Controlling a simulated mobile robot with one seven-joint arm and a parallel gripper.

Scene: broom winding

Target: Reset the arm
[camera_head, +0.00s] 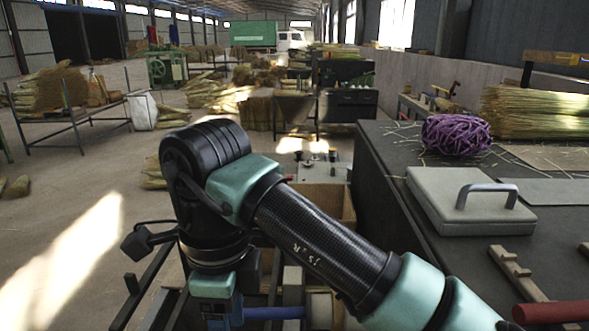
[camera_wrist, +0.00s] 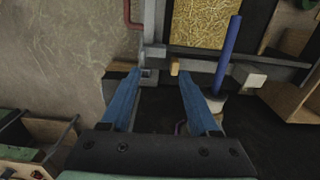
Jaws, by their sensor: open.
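My arm reaches across the middle of the head camera view, with its black and teal links bent downward to the left of the dark workbench (camera_head: 385,190). My gripper (camera_wrist: 160,88) shows in the wrist view with its two blue fingers apart and nothing between them. It points toward a metal frame with a straw-filled panel (camera_wrist: 207,22). In the head camera view the fingertips are hidden behind or below the arm.
A purple bundle (camera_head: 456,134), a grey-white box with a handle (camera_head: 470,203) and straw (camera_head: 535,112) lie on the workbench. A blue rod (camera_wrist: 229,52) stands right of the fingers in the wrist view. Open concrete floor (camera_head: 70,215) lies on the left.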

